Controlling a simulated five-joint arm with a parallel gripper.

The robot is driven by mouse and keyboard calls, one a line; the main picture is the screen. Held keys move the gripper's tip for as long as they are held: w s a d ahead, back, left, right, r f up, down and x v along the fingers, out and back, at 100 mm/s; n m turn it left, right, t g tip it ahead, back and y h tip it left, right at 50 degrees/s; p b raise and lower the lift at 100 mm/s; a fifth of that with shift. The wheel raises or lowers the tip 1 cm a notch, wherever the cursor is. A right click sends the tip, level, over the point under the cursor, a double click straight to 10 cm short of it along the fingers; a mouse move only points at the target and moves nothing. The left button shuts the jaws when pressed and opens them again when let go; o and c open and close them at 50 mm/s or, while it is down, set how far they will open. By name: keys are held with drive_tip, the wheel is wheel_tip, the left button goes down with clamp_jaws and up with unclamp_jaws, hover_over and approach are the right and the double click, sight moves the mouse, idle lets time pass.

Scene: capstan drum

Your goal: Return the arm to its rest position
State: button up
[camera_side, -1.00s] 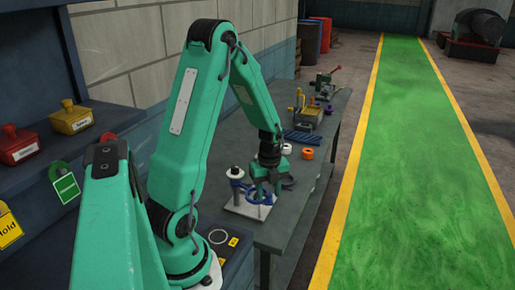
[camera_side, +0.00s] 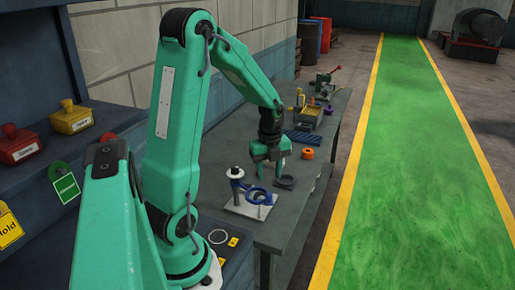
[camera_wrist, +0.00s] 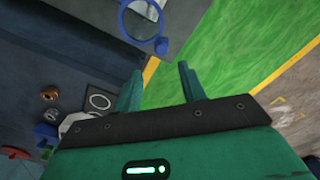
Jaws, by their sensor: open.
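My gripper (camera_side: 271,168) hangs open and empty above the workbench, with its fingers pointing down. In the wrist view the two fingers of my gripper (camera_wrist: 157,88) stand apart with nothing between them. Below and in front of it, a pale base plate (camera_side: 249,206) carries a capstan drum (camera_side: 236,186) with a white top and a blue ring (camera_side: 256,195). The blue ring also shows at the top of the wrist view (camera_wrist: 124,24). My gripper is apart from them. A dark ring (camera_side: 286,182) lies on the bench just right of my gripper.
An orange spool (camera_side: 308,154), a dark blue rack (camera_side: 301,137) and a yellow-grey box (camera_side: 309,118) stand farther back on the bench (camera_side: 280,229). A vise-like tool (camera_side: 326,86) is at the far end. Shelves with red (camera_side: 18,150) and yellow (camera_side: 71,120) boxes are at left.

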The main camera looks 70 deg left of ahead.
drive_tip(key=shift+r, duration=0.2)
drive_tip(key=s+d+r+n+t, duration=0.2)
drive_tip(key=s+d+r+n, duration=0.1)
drive_tip(key=d+r+n, duration=0.4)
drive_tip(key=s+d+r+n+t, duration=0.3)
drive_tip(key=d+r+n, duration=0.5)
drive_tip(key=d+n, duration=0.3)
drive_tip(key=shift+s+d+r+n+t, duration=0.15)
drive_tip(key=shift+s+d+n+t, duration=0.15)
drive_tip(key=shift+s+d, duration=0.55)
drive_tip(key=shift+w+d, duration=0.1)
drive_tip(key=shift+w, duration=0.05)
